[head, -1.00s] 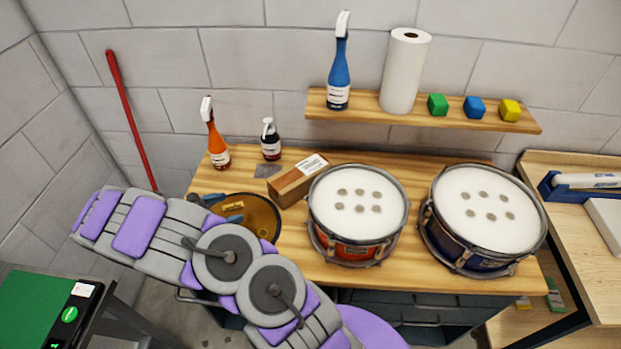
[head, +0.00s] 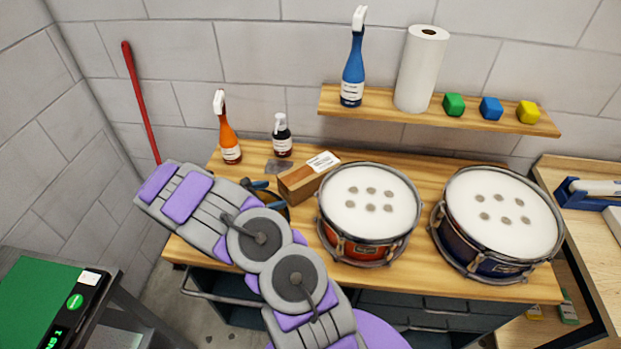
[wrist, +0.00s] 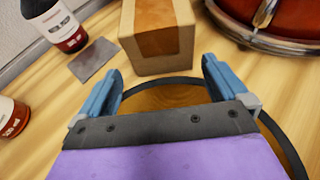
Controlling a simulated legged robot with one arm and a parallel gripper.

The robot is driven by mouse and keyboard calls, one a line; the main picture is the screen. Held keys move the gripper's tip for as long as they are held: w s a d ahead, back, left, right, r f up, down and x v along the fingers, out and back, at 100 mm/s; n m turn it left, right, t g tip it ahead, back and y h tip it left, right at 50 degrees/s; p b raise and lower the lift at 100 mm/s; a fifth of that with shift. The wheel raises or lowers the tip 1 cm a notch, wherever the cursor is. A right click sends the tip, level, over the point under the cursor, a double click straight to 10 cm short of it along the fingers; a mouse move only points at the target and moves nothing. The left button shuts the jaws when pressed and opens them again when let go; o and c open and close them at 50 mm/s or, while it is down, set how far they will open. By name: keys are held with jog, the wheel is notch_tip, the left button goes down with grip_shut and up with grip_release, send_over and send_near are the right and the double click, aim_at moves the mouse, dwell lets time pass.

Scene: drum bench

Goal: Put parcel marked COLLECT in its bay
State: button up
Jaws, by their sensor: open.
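The parcel is a brown cardboard box (head: 297,186) with a white label on top, lying on the bench left of the red drum. The label's print is too small to read. In the wrist view the box (wrist: 158,30) stands just ahead, its near end facing me, with a brown tape strip over its top. My gripper (wrist: 163,72) is open and empty, its blue fingers spread either side of the box's near end and short of it. In the head view the blue fingertips (head: 258,190) show just left of the box, partly hidden by my arm. No bay can be made out.
A red drum (head: 368,205) stands close right of the box, a blue drum (head: 500,222) farther right. An orange spray bottle (head: 229,138), a dark bottle (head: 282,137) and a grey plate (wrist: 93,60) are left and behind. A dark-rimmed amber disc (wrist: 190,95) lies below my gripper.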

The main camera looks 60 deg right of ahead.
aim_at(284, 192)
jog(key=b+x, duration=0.1)
jog(key=x, duration=0.2)
jog(key=shift+s+d+f, duration=0.15)
jog(key=shift+f, duration=0.15)
jog(key=shift+s+d+f, duration=0.1)
jog(key=shift+d+f, duration=0.05)
jog(key=shift+d, duration=0.45)
jog(key=shift+a, duration=0.1)
jog(key=c, duration=1.3)
jog(key=shift+o, duration=0.2)
notch_tip(284, 192, up, 10)
jog(key=p, duration=0.2)
